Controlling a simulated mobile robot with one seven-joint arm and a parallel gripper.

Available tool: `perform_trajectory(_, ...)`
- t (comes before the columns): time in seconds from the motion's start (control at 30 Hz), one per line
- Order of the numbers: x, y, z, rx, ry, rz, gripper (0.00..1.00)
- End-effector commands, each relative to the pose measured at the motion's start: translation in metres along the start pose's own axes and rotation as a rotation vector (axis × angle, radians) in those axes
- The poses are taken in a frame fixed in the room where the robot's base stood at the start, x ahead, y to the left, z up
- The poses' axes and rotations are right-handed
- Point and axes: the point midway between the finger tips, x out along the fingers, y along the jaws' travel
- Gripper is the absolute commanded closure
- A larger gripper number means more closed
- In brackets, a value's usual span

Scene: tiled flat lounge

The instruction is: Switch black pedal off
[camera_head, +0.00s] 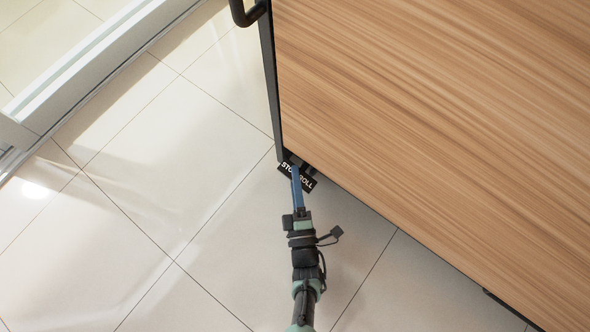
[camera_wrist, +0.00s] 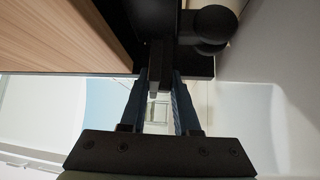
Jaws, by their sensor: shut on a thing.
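The black pedal (camera_head: 307,183), with white lettering that seems to read STOP and ROLL, sticks out at the lower corner of a wooden cart. My gripper (camera_head: 295,170) reaches it from below in the head view, and its blue fingers cover the middle of the lettering. In the wrist view, the fingers of my gripper (camera_wrist: 160,78) stand on both sides of a narrow black tab of the pedal (camera_wrist: 158,84), shut on it. The pedal's tilt is hard to tell.
The wooden cart top (camera_head: 430,110) fills the right side, with a dark frame and a black handle (camera_head: 250,12) at its left edge. A black rounded part, perhaps a caster (camera_wrist: 212,25), sits beside the pedal. Tiled floor (camera_head: 150,200) is clear on the left; a glass partition frame (camera_head: 80,75) stands beyond.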

Motion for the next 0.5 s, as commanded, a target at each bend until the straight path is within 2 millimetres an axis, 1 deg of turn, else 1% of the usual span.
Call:
perform_trajectory(0.03, 0.0013, -0.0037, -0.002, 0.007, 0.008, -0.002, 1.0)
perform_trajectory(0.5, -0.0003, -0.0021, -0.0021, 0.058, 0.006, 0.051, 1.0)
